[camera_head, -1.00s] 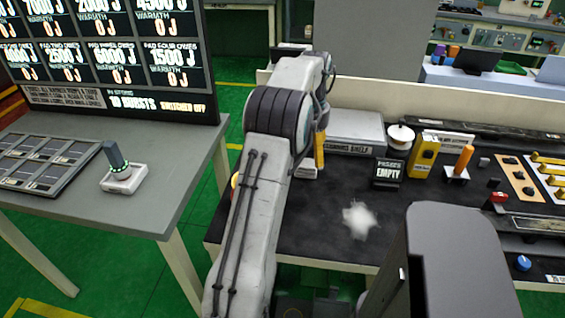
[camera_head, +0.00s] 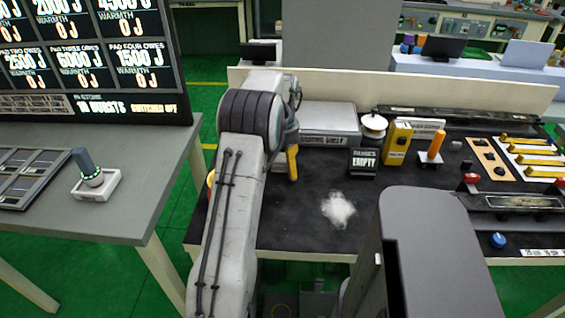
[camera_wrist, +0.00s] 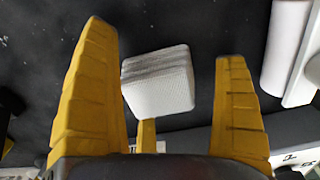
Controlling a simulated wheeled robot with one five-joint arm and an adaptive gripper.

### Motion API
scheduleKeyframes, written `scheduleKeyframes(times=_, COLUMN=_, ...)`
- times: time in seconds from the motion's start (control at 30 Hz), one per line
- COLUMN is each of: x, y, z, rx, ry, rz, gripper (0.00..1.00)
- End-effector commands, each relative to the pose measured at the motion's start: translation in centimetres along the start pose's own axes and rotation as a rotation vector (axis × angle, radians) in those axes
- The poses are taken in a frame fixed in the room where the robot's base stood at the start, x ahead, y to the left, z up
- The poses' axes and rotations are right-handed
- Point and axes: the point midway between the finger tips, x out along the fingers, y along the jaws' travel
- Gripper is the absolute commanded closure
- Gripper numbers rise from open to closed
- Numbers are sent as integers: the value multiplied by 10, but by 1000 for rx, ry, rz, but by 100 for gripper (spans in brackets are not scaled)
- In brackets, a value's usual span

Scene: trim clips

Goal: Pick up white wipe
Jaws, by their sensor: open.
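A stack of white textured wipes (camera_wrist: 160,85) shows in the wrist view, between the two yellow fingers of my gripper (camera_wrist: 165,42). The fingers are open, with dark gaps on both sides of the stack. I cannot tell how far it is from them in depth. In the head view one yellow finger of my gripper (camera_head: 292,162) shows at the back left of the dark worktop (camera_head: 300,225), in front of a grey shelf box (camera_head: 335,118). My arm hides most of the gripper and the stack there.
A white fluffy patch (camera_head: 338,210) lies mid-worktop. Behind it stand a black "EMPTY" sign (camera_head: 364,162), a yellow box (camera_head: 397,144) and an orange-handled tool (camera_head: 436,144). A grey side table (camera_head: 110,215) is at left. A white cylinder (camera_wrist: 285,45) shows right in the wrist view.

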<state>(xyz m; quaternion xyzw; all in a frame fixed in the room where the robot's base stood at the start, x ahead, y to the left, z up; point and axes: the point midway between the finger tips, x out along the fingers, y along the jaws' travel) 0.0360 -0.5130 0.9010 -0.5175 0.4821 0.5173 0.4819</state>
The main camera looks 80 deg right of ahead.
Motion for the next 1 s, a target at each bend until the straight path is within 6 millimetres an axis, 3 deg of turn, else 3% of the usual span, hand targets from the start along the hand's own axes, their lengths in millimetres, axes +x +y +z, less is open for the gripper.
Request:
scheduleKeyframes(times=0.1, x=0, y=0, z=0, rx=0, ry=0, rz=0, gripper=11)
scheduleKeyframes(times=0.73, x=0, y=0, z=0, rx=0, ry=0, rz=0, gripper=67)
scheduleKeyframes(times=1.0, x=0, y=0, z=0, rx=0, ry=0, rz=0, gripper=68)
